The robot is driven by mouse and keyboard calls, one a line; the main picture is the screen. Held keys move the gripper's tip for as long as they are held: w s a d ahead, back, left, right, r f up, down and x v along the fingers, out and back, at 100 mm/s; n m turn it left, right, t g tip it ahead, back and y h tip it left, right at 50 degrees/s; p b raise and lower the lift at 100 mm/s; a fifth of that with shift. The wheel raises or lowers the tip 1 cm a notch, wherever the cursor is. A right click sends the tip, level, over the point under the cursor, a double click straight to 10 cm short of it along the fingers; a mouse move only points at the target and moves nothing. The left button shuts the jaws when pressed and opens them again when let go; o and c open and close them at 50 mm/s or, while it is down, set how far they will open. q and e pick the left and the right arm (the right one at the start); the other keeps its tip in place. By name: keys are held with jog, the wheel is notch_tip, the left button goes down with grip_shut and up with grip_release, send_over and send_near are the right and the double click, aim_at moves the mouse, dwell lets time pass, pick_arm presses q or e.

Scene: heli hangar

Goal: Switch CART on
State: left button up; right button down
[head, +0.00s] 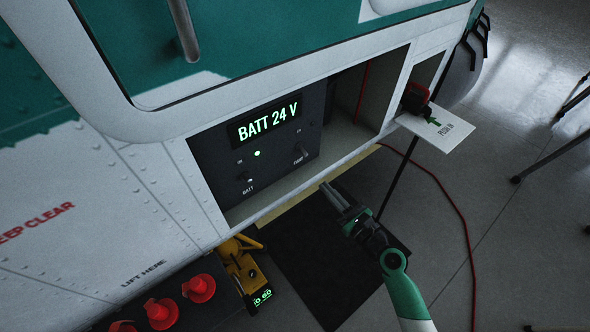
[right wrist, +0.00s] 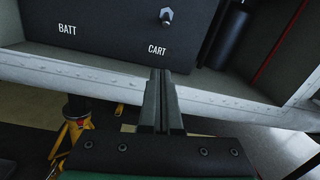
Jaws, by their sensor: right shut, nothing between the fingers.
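The dark switch panel (head: 275,165) sits in an open bay of the helicopter. Its lit display (head: 268,122) reads BATT 24 V, with a small green lamp below. The CART switch (head: 302,153) is a small toggle at the panel's right; it also shows in the right wrist view (right wrist: 166,16), above the CART label. I cannot tell its position for sure. The BATT switch (head: 247,178) is at the left. My right gripper (head: 331,189) is shut and empty, outside the bay and below the CART switch, apart from it. My left gripper is not in view.
The bay's pale lower sill (right wrist: 100,82) runs between gripper and panel. A yellow jack (head: 238,262) and red cones (head: 198,288) stand at lower left. A red cable (head: 455,185) crosses the floor.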

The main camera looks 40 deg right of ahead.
aim_at(301, 161)
jog(key=shift+s+d+f, duration=0.15)
jog(key=shift+d+f, duration=0.05)
jog(key=w+b, duration=0.1)
jog(key=w, duration=0.2)
jog(key=w+b, duration=0.1)
jog(key=w, duration=0.2)
jog(key=w+b, duration=0.1)
jog(key=w, duration=0.2)
jog(key=shift+w+d, duration=0.3)
jog(key=shift+d, duration=0.1)
notch_tip(301, 161, up, 3)
jog(key=p, duration=0.2)
jog(key=shift+s+a+p, duration=0.15)
jog(key=shift+p, duration=0.15)
jog(key=shift+s+a+r, duration=0.15)
jog(key=shift+s+r, duration=0.15)
jog(key=shift+r, duration=0.25)
jog(key=shift+p, duration=0.3)
